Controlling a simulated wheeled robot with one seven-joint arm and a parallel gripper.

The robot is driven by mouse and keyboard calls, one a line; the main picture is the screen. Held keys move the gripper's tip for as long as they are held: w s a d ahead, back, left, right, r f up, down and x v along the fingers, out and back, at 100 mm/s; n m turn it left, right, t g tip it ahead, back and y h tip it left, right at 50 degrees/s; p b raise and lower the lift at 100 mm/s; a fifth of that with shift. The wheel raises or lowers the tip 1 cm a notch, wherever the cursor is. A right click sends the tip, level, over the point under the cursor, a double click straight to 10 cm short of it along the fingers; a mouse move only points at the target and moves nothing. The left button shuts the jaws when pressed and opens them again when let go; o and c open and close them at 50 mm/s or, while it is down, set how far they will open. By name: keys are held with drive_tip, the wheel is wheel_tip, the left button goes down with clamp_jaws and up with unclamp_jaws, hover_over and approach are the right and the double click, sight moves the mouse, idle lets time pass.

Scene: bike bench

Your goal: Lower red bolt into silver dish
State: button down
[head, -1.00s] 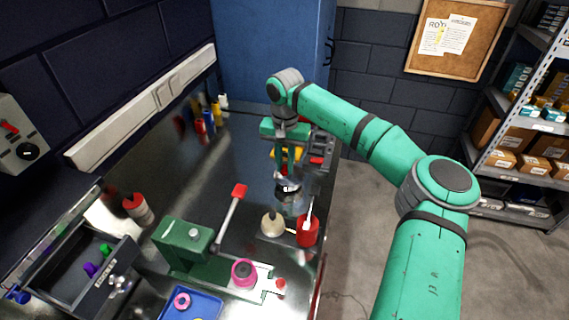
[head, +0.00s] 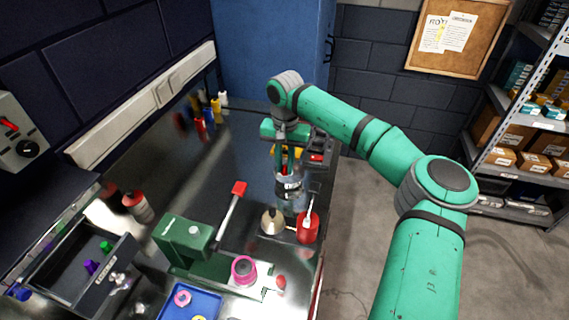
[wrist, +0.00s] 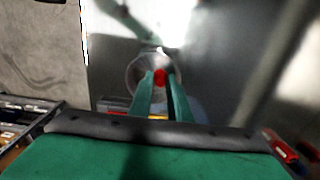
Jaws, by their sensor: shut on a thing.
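The silver dish (head: 289,190) is on the bench near its right edge, directly under my gripper (head: 286,171) in the head view. In the wrist view the round silver dish (wrist: 134,74) lies behind the fingertips. My gripper (wrist: 160,80) points down and is shut on the red bolt (wrist: 160,76), which shows as a small red spot between the fingertips, over the dish's middle. I cannot tell whether the bolt touches the dish floor.
A beige round-bodied can (head: 272,222) and a red can (head: 307,228) stand close in front of the dish. An open drawer (head: 75,275) and a blue tray (head: 185,303) lie at the near left.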

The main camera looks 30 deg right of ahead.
sight(285, 172)
drive_tip(key=shift+f, duration=1.75)
idle(1.0)
drive_tip(key=c, duration=1.6)
unclamp_jaws()
drive_tip(key=shift+o, duration=0.2)
